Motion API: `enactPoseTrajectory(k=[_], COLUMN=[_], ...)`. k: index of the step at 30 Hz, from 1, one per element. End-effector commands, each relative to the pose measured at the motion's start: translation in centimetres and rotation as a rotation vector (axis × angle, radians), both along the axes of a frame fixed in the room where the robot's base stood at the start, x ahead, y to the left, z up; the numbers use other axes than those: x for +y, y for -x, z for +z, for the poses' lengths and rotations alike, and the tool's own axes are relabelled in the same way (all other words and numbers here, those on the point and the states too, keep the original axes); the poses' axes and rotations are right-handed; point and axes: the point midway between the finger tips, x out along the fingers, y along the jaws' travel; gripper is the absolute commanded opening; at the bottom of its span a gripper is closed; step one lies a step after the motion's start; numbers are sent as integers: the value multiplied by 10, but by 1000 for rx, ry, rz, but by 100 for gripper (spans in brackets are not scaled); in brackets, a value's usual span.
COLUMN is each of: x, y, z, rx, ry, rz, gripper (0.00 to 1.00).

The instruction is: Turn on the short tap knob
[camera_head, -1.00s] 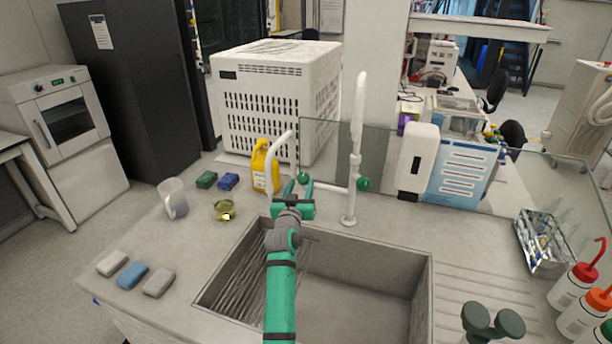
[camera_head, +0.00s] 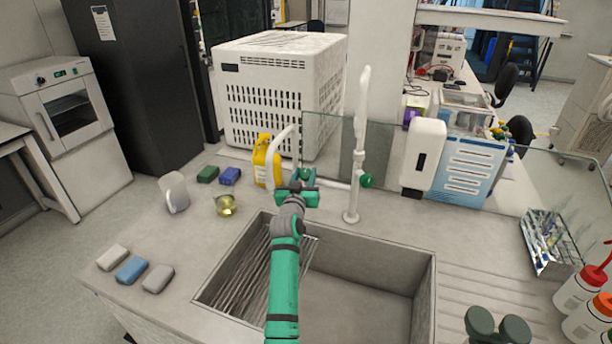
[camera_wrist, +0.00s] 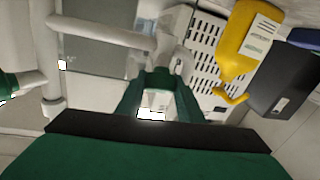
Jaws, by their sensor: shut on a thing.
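The short tap (camera_head: 284,136) is a white, bent spout at the back edge of the sink. Its green knob (camera_head: 306,173) is mostly hidden by my gripper (camera_head: 297,186). My gripper is shut on the knob, and in the wrist view the green fingers (camera_wrist: 160,92) are close around it. The tall tap (camera_head: 360,140) stands to the right, with its own green knob (camera_head: 366,181) clear of my gripper; that knob also shows at the left edge of the wrist view (camera_wrist: 12,84).
The sink (camera_head: 434,290) lies below my arm, with thin light lines at its left side. A yellow bottle (camera_head: 265,160) stands just left of the short tap. A glass beaker (camera_head: 226,206), a jug (camera_head: 174,192) and several sponges are on the left counter.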

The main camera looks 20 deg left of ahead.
Motion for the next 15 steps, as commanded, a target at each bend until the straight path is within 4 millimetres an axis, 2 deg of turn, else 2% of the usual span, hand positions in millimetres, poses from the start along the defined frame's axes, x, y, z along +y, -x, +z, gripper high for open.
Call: enactPoseTrajectory(k=[15], x=[-5], y=[-2], z=[0], rx=[5], ry=[104], rz=[134], gripper=[11])
